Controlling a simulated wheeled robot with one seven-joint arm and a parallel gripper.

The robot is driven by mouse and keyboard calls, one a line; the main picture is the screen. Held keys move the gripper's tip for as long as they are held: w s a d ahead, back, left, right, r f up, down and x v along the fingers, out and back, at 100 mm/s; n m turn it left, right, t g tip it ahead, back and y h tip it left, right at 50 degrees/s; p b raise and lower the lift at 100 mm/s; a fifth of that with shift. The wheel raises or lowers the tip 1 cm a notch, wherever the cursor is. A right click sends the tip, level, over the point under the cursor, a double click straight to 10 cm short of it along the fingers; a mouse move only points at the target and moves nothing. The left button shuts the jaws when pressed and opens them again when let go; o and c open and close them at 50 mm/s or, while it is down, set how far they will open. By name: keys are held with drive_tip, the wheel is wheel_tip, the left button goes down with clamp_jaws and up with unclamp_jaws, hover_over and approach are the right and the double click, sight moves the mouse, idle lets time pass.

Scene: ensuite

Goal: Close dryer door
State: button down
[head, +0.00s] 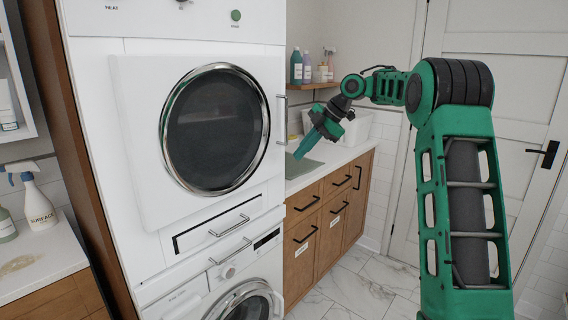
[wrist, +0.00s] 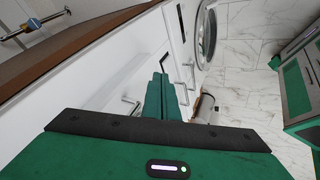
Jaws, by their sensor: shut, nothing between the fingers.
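The dryer is the upper white machine, with a control strip along its top. Its door (head: 133,150) is a square white panel with a round dark window in a chrome ring. The panel stands proud of the machine front. A vertical bar handle (head: 282,120) is at its right edge. I cannot tell whether the door is fully flush. My gripper (head: 302,154) is to the right of the door, above the counter, pointing down and left. In the wrist view my gripper (wrist: 161,76) has its fingers together and empty, beside a white front with bar handles.
A washer (head: 243,300) with a round door is below the dryer. A shelf with bottles (head: 296,67) hangs behind. Marble floor (head: 360,290) is open at right.

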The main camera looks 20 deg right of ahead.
drive_tip(key=v, duration=0.7)
drive_tip(key=shift+w+r, duration=0.15)
drive_tip(key=shift+r, duration=0.3)
drive_tip(key=shift+a, duration=0.1)
